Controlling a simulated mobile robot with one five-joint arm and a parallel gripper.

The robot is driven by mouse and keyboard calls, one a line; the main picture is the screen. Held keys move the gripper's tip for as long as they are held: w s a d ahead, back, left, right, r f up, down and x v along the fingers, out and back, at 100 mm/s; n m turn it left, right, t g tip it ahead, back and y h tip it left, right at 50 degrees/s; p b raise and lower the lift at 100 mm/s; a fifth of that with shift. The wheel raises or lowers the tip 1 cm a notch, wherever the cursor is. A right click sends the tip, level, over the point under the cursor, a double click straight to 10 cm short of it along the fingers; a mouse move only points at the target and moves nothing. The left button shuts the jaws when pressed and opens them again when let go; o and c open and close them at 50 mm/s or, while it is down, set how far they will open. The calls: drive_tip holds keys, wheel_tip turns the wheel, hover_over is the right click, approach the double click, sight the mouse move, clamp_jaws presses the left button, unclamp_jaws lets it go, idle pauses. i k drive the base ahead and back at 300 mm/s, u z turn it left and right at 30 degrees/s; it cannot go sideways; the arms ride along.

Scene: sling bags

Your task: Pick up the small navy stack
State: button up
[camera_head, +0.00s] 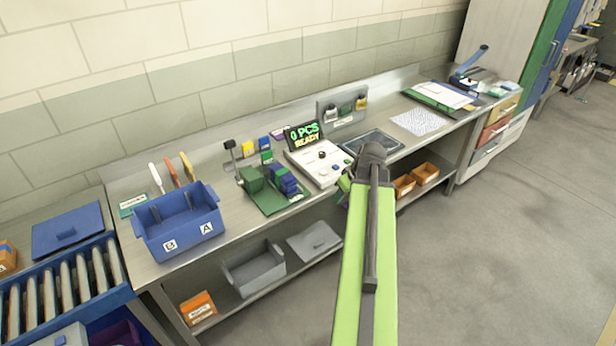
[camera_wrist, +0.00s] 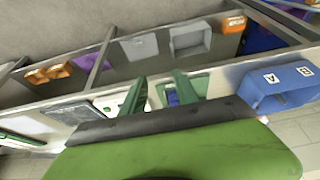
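The small navy stack (camera_head: 284,180) sits on a green mat (camera_head: 270,203) on the workbench, right beside a dark green block (camera_head: 251,180). My gripper (camera_head: 345,185) is to the right of the stack in the head view, near the bench's front edge and partly hidden by my arm. In the wrist view my gripper (camera_wrist: 160,92) shows two green fingers spread apart, with nothing held between them. A small blue-purple patch (camera_wrist: 172,97) shows beside the right finger there; I cannot tell if it is the stack.
A blue tote (camera_head: 180,224) marked A and B stands left of the mat. A white counting device (camera_head: 320,165) with a lit display (camera_head: 303,135) is just right of the stack. Grey bins (camera_head: 254,270) and orange bins (camera_head: 404,186) sit on the lower shelf.

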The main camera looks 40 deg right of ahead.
sight(282, 177)
drive_tip(key=u, duration=0.05)
drive_tip(key=i, duration=1)
drive_tip(key=z, duration=0.05)
